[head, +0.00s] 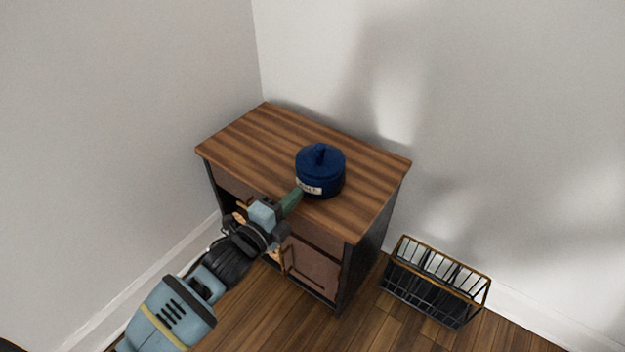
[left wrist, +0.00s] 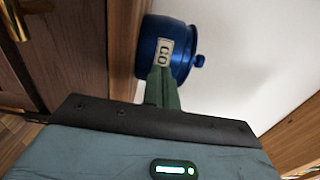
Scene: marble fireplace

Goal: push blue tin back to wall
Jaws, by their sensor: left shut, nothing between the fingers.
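The blue tin (head: 320,172), with a knobbed lid and a pale label, stands upright on the wooden cabinet top (head: 262,136). It is near the middle of the top, with bare wood between it and the back wall (head: 340,60). My left gripper (head: 297,194) is shut and empty, its green fingertips at the tin's front left side by the label. In the left wrist view the fingertips (left wrist: 163,75) overlap the lower part of the tin (left wrist: 168,48); I cannot tell whether they touch it. My right gripper is in neither view.
The cabinet has a door (head: 312,267) and an open compartment in front, below my left arm. A black wire basket (head: 435,282) with a wooden rim stands on the floor to the right. The cabinet top is otherwise clear.

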